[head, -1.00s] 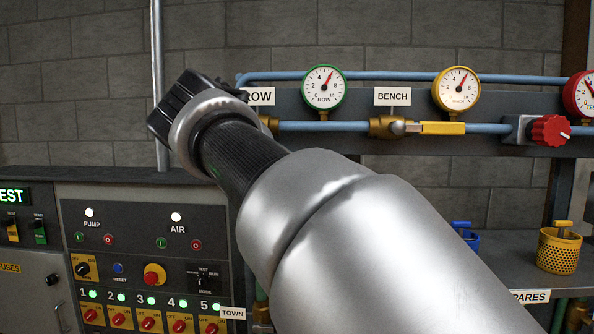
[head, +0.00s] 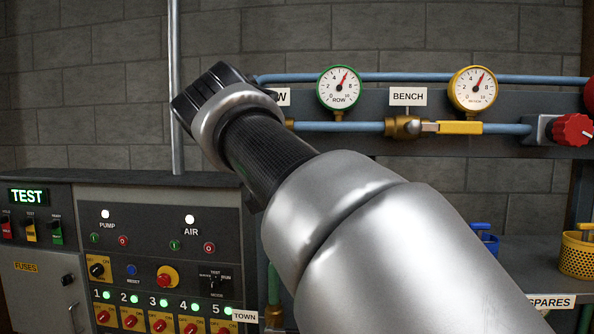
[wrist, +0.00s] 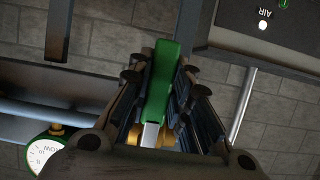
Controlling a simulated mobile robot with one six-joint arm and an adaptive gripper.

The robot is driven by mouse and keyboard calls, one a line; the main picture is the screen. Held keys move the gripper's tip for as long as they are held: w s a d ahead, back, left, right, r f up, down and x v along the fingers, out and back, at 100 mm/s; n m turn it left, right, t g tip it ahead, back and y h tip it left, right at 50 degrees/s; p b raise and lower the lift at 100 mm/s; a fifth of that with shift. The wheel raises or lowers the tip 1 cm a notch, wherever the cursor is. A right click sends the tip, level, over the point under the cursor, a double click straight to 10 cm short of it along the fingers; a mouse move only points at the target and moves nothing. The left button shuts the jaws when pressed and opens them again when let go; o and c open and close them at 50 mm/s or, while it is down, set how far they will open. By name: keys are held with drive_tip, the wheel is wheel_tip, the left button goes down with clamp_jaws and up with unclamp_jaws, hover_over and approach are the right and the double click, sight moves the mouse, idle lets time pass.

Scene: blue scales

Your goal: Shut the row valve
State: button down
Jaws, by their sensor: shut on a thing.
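The row valve's green handle (wrist: 160,85) shows in the wrist view, joined by a pale metal stem to brass parts (wrist: 135,135) at the bottom. My gripper (wrist: 160,75) is shut on this handle, its dark fingers on both sides. The handle appears to lie roughly crosswise to the blue pipe at the left of that view. In the head view, my wrist and the back of my gripper hide the valve and part of the ROW label (head: 283,97). The green-rimmed ROW gauge (head: 339,90) is right of my gripper, its needle pointing up and slightly right.
The bench valve's yellow handle (head: 460,127) lies along its pipe, under the yellow gauge (head: 473,90). A red knob (head: 572,130) is farther right. A control panel (head: 150,260) with switches and lamps stands low left. A vertical metal pole (head: 175,90) rises close behind my gripper.

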drive_tip(key=c, duration=1.4)
unclamp_jaws()
drive_tip(key=shift+c, duration=0.2)
drive_tip(key=shift+s, duration=0.1)
drive_tip(key=v, duration=1.2)
